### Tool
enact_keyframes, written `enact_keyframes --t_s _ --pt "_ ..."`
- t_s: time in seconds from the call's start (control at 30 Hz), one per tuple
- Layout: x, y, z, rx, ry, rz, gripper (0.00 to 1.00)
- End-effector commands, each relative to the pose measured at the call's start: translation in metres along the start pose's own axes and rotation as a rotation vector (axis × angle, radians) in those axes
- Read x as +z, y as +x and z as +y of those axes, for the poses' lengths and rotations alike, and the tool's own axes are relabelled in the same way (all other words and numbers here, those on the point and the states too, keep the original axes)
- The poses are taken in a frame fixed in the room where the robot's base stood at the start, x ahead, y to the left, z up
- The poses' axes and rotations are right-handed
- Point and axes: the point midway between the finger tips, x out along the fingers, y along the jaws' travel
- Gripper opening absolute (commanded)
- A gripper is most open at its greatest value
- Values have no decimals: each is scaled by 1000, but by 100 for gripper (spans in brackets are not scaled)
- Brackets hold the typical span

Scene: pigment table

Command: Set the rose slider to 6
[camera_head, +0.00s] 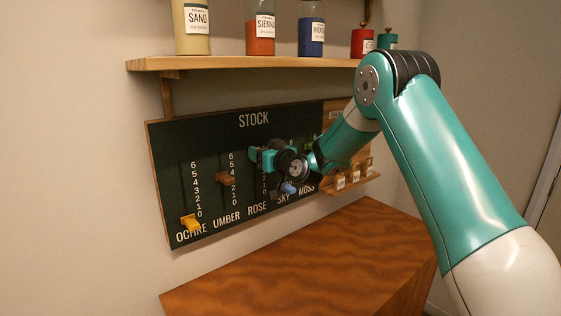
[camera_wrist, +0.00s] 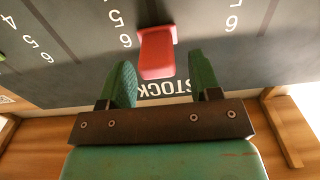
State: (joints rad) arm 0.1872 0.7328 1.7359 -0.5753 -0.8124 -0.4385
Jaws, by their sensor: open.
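The rose slider's red knob (camera_wrist: 156,52) shows in the wrist view, where the board appears upside down. It stands beside the 6 at the end of its scale, as near as I can tell. My gripper (camera_wrist: 162,62) is open, with one green finger on each side of the knob. A gap shows at the right finger; the left finger is closer, and I cannot tell if it touches. In the head view my gripper (camera_head: 262,157) is at the upper part of the rose column and hides the knob. The dark STOCK board (camera_head: 165,150) carries the sliders.
The yellow ochre slider (camera_head: 190,222) is near 0 and the brown umber slider (camera_head: 225,179) is mid-scale. A shelf (camera_head: 240,63) with jars is above; a wooden cabinet top (camera_head: 300,262) below is clear.

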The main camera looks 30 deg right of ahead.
Motion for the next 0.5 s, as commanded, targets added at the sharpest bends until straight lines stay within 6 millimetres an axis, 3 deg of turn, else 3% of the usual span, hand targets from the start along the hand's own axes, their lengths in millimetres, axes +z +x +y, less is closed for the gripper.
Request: enact_keyframes --t_s 0.5 --pt "6 -123 1 5 -1 5 57"
